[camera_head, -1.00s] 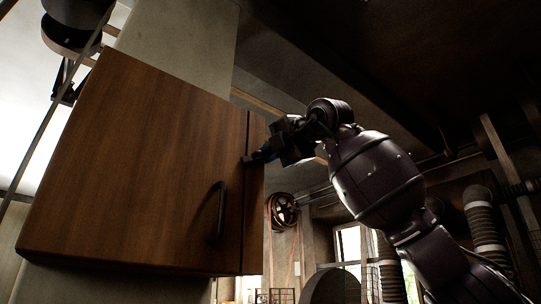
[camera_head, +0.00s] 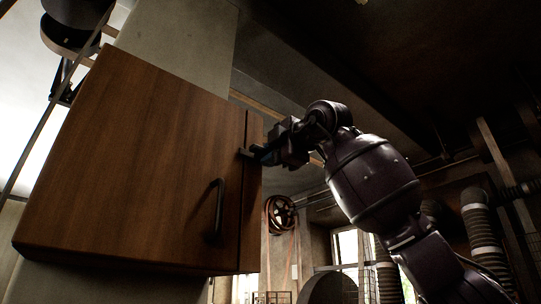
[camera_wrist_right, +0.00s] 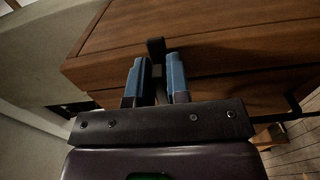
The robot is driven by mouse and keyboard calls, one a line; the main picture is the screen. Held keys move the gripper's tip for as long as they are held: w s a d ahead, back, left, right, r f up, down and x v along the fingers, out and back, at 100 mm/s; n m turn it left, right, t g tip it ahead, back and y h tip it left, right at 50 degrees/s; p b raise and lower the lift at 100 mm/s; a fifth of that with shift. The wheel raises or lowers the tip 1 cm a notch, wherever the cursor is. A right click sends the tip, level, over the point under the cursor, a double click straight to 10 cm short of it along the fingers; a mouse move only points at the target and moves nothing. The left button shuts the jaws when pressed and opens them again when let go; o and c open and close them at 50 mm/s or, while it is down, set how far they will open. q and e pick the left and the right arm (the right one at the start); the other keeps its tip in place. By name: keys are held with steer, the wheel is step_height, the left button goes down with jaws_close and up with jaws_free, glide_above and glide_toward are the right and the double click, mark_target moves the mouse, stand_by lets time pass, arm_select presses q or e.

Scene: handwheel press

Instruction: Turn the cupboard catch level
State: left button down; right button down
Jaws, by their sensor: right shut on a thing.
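The wooden cupboard (camera_head: 130,165) hangs at the left of the head view, with a dark vertical bar handle (camera_head: 215,210) on its door. The small dark catch (camera_head: 246,153) sits at the door's right edge, above the handle. It looks close to level, but its inner part is hidden by my gripper. My right gripper (camera_head: 263,155) reaches it from the right and is shut on it. In the right wrist view, the catch (camera_wrist_right: 156,47) shows between and just beyond the blue-padded fingers (camera_wrist_right: 157,80). My left gripper is not in view.
Ribbed pipes (camera_head: 478,225) stand at the right. A pale column (camera_head: 180,50) rises behind the cupboard. The space in front of the door is clear.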

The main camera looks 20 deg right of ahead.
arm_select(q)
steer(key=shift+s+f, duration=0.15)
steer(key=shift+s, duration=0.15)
arm_select(e)
steer(key=c, duration=1.1)
jaws_free()
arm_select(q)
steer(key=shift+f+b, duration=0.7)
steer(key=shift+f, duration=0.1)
arm_select(e)
steer(key=v, duration=1.1)
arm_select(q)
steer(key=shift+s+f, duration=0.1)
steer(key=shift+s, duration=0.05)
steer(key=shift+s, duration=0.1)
